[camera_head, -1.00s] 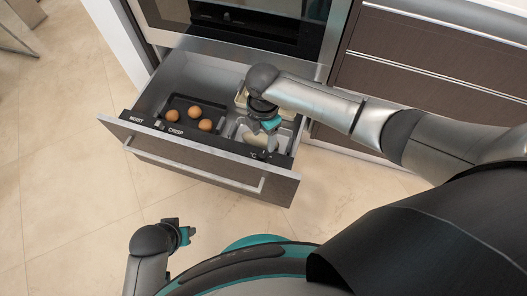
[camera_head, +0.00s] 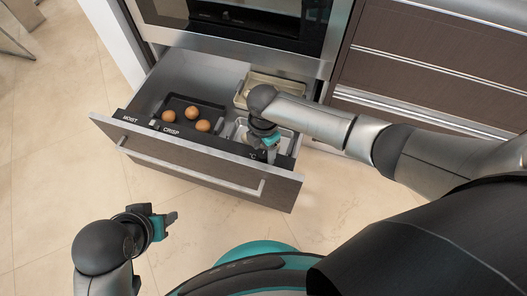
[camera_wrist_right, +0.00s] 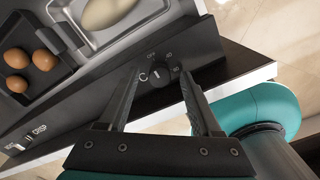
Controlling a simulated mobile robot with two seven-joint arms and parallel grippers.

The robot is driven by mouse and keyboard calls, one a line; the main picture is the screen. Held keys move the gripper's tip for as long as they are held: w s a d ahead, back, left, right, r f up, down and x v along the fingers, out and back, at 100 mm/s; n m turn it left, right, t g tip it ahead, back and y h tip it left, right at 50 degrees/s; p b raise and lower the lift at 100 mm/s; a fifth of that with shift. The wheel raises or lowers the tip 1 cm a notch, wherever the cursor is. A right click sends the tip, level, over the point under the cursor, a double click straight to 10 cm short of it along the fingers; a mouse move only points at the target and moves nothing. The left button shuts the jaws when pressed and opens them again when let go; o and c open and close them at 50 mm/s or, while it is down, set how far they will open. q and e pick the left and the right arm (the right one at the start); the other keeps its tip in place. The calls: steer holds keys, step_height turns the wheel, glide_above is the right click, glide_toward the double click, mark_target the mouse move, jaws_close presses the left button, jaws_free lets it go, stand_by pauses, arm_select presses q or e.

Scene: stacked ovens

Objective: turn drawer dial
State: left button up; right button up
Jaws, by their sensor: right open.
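The drawer (camera_head: 190,157) is pulled out below the oven, with a black control strip along the top of its front. The dial (camera_wrist_right: 160,78) is a small dark knob with a light mark, on that strip at its right end, beside the °C label. In the right wrist view my right gripper (camera_wrist_right: 160,72) is open, its two fingers on either side of the dial. I cannot tell whether they touch it. In the head view my right gripper (camera_head: 270,150) covers the dial. My left gripper (camera_head: 162,222) is over the floor, away from the drawer, with its fingers apart.
A dark tray with several eggs (camera_head: 192,112) and metal trays (camera_head: 262,92) lie in the drawer. The slider by MOIST and CRISP (camera_wrist_right: 25,140) is on the strip's other end. An oven (camera_head: 250,25) stands above; cabinet drawers (camera_head: 430,60) are on the right.

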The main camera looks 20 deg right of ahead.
steer(key=shift+f, duration=0.25)
jaws_close()
stand_by(0.5)
